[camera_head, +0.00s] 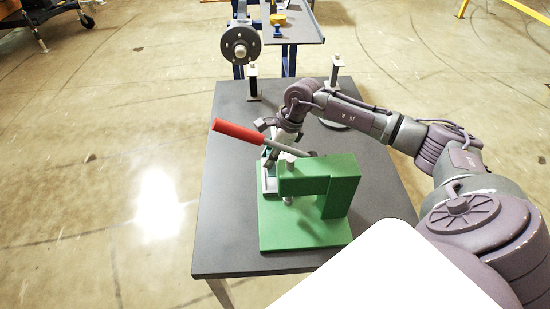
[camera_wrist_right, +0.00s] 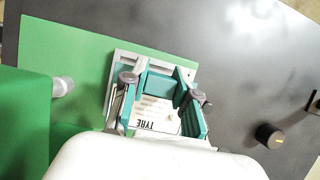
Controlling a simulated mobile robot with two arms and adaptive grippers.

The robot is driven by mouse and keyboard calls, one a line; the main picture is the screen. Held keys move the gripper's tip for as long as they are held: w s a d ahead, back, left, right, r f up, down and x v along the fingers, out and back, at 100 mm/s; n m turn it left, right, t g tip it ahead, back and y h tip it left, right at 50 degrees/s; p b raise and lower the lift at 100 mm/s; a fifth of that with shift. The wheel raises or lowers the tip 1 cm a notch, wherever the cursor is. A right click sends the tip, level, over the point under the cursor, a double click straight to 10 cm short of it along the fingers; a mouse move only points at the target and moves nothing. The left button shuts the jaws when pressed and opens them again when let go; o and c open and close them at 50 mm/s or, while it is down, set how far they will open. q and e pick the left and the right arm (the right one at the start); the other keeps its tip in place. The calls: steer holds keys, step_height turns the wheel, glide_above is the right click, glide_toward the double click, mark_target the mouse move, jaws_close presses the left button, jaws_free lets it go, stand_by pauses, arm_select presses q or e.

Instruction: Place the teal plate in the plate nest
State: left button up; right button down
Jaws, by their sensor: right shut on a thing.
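The teal plate (camera_wrist_right: 160,84) has raised teal walls around a white face printed "TYRE". My right gripper (camera_wrist_right: 162,91) is shut on it, one dark fingertip at each side. The plate is over the pale grey frame of the plate nest (camera_wrist_right: 148,58), on the green base of a press (camera_head: 300,232). Whether it touches the nest floor is hidden. My left gripper is not in view.
The press's red-ended lever (camera_head: 238,132) slants up to the left, close to my right gripper. Dark posts (camera_head: 252,84) and a grey stand (camera_head: 336,72) are on the far part of the dark table (camera_head: 225,200). The table's left side is clear.

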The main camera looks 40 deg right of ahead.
steer(key=shift+f, duration=0.85)
step_height(320, 180, down, 4)
steer(key=shift+r+p, duration=0.2)
steer(key=shift+p, duration=0.5)
steer(key=shift+f, duration=0.1)
steer(key=shift+f+b, duration=0.15)
steer(key=shift+b, duration=0.15)
steer(key=c, duration=0.9)
jaws_free()
